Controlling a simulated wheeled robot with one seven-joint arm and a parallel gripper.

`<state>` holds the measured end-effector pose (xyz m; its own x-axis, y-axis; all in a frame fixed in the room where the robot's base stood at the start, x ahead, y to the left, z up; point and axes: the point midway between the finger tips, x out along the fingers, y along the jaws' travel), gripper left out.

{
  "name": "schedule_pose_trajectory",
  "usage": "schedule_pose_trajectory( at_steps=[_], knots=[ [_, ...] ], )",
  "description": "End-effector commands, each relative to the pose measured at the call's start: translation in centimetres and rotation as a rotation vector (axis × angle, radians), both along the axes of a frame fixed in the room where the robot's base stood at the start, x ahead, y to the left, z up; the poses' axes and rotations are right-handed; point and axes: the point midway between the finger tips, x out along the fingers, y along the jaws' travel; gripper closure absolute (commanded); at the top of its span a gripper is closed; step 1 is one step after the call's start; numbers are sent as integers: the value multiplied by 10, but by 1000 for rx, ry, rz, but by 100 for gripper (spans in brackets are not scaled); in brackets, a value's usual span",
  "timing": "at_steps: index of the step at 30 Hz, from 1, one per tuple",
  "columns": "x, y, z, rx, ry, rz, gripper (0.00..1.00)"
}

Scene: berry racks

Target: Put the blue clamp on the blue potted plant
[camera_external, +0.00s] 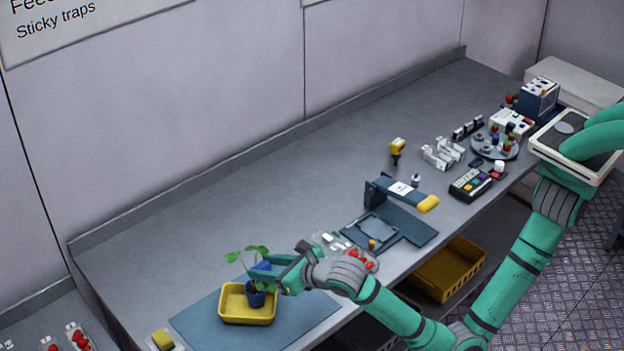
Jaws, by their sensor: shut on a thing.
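The blue potted plant (256,297) is a green-leaved seedling in a small dark blue pot. It stands in a yellow tray (236,317) at the front left of the bench. My gripper (269,270) reaches in from the right, just above the pot and among the stem and leaves. It is shut on a small blue thing, which looks like the blue clamp (262,265). The clamp is at the stem, partly hidden by my fingers and the leaves. I cannot tell whether it touches the stem.
The tray sits on a blue mat (200,326). A blue-grey press-like device (400,225) with a yellow handle end stands right of my gripper. A small rack with red berries (360,260) lies just behind my wrist. The bench's back left (180,240) is clear.

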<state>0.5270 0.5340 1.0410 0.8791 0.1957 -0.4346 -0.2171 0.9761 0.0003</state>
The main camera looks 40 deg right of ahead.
Motion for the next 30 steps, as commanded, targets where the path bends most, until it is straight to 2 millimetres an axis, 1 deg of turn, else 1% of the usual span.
schedule_pose_trajectory(
  at_steps=[1, 3, 11, 15, 18, 29, 30],
  knots=[
    [4, 3, -7, -3, 1, 0, 82],
    [7, 7, -13, -2, 1, 0, 82],
    [15, 14, -26, -1, 0, 0, 82],
    [14, 14, -46, -4, 0, 1, 82],
    [14, 14, -54, -1, 0, 0, 82],
    [14, 14, -58, -1, 0, 0, 82],
    [14, 14, -57, 0, 0, -1, 55]
  ],
)
